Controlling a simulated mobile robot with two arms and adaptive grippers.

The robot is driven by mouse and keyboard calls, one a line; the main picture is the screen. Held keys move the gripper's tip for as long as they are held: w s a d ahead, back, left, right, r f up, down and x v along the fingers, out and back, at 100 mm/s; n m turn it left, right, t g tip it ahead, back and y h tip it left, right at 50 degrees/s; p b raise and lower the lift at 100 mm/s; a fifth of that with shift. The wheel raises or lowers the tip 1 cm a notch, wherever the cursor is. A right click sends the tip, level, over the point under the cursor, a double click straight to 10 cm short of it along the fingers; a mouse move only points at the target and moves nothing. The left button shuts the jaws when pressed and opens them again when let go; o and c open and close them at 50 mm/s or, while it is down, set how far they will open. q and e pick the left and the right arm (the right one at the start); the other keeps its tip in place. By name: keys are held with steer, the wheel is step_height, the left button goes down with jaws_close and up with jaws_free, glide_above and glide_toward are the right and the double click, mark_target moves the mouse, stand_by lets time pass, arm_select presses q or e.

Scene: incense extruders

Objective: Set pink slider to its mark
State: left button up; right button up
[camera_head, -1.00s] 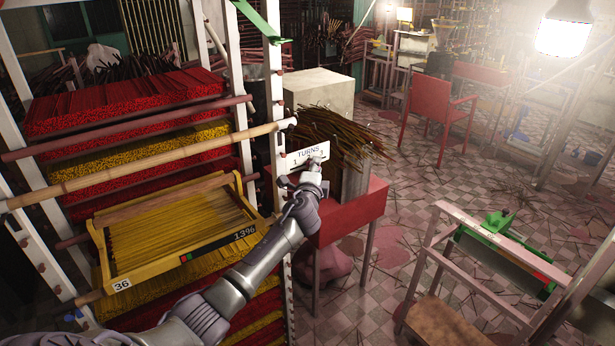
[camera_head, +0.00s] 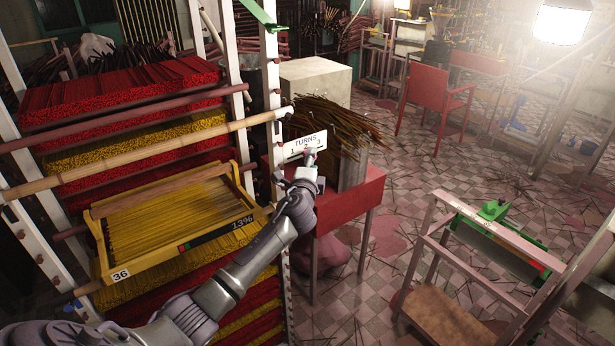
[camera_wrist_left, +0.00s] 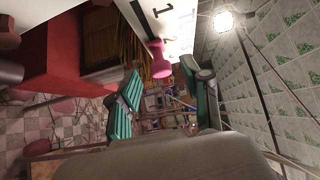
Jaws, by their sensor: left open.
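A white plate (camera_head: 304,145) marked TURNS with numbers along it stands at the front of the incense sticks on the red table. The pink slider (camera_wrist_left: 157,60) shows in the left wrist view as a pink knob at the plate, near the printed 1. My left gripper (camera_head: 310,160) is in front of the plate's lower part and hides some of it. In the left wrist view my left gripper (camera_wrist_left: 163,98) has its green-padded fingers spread apart. The knob is ahead of the gap between them, and no grip on it shows. The slider's exact mark is unclear. My right gripper is out of view.
A rack of red and yellow incense with a yellow tray (camera_head: 175,228) stands left. A wooden frame with a green device (camera_head: 495,215) stands right, with open tiled floor between.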

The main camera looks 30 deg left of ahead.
arm_select(q)
steer(key=v, duration=0.9)
steer(key=shift+s, duration=0.15)
steer(key=s+d+f+n+g+h, duration=0.1)
steer(key=s+f+g, duration=0.1)
steer(key=f, duration=1)
steer(key=s+f+n+g+h, duration=0.1)
steer(key=s+f+g, duration=0.2)
steer(key=f, duration=1)
steer(key=s+d+f+n+g+h, duration=0.1)
steer(key=s+d+f+g, duration=0.1)
steer(key=s+f, duration=0.45)
steer(key=s+d+f+n+g+h, duration=0.1)
steer(key=s+f, duration=0.2)
steer(key=f, duration=0.6)
steer(key=s+d+f+n+g+h, duration=0.1)
steer(key=s+d+f+n+g, duration=0.1)
steer(key=s+f, duration=0.7)
steer(key=s+d+f+n+g+h, duration=0.1)
steer(key=s+d+f+n+g, duration=0.15)
steer(key=s+f, duration=0.6)
steer(key=s+d+f+n+g, duration=0.1)
steer(key=s+d, duration=0.1)
steer(key=s, duration=0.9)
steer(key=s+d+f+n+g, duration=0.1)
steer(key=s+d+f+g, duration=0.1)
steer(key=s, duration=0.9)
steer(key=shift+s+d+f+n+h, duration=0.15)
steer(key=shift+s+d+n+h, duration=0.2)
steer(key=shift+d+h, duration=0.1)
